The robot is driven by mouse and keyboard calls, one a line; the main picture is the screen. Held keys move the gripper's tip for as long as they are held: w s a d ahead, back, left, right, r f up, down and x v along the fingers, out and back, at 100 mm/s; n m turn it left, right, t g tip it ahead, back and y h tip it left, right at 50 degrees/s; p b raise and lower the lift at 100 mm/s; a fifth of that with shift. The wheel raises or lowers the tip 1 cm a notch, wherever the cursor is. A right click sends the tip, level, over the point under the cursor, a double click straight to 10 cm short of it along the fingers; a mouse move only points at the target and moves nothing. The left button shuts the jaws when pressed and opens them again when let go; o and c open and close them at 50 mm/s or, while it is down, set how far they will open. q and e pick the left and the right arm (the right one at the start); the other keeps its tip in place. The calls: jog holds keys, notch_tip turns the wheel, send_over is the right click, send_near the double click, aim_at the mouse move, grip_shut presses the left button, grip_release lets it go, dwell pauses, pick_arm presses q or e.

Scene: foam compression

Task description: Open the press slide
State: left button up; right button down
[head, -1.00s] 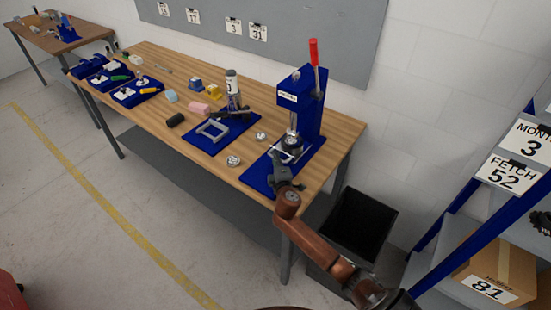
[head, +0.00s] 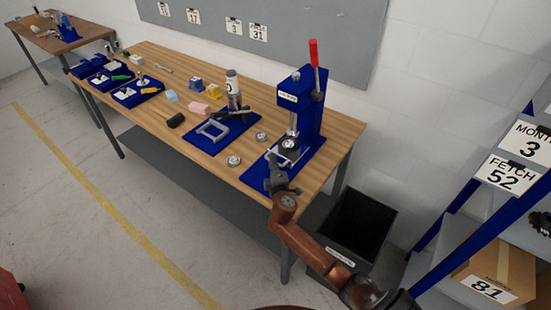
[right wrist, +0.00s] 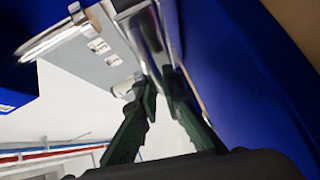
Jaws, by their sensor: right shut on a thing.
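The blue press (head: 310,108) with a red-topped lever (head: 314,52) stands at the right end of the wooden table. Its metal slide (head: 288,148) with a round grey part sits low at the front of the press. My right gripper (head: 271,166) is at the near side of the slide, above the front of the blue base plate. In the right wrist view, the dark green fingers (right wrist: 163,82) are shut on a shiny metal bar (right wrist: 148,38), apparently the slide's handle. The gripper partly hides the handle in the head view. My left gripper is out of view.
A blue mat (head: 205,141) with a grey frame lies left of the press, with two small round metal pieces between (head: 233,160). Foam blocks and blue trays are farther left. A black bin (head: 362,222) stands on the floor, right of the table.

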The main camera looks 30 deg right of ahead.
jog(key=s+a, duration=0.1)
jog(key=a, duration=0.3)
jog(key=s+a, duration=0.2)
jog(key=a, duration=0.2)
jog(key=s+a+p, duration=0.1)
jog(key=s+a, duration=0.1)
jog(key=a, duration=0.3)
jog(key=shift+s, duration=0.25)
jog(key=c, duration=2.1)
grip_release()
jog(key=v, duration=1.2)
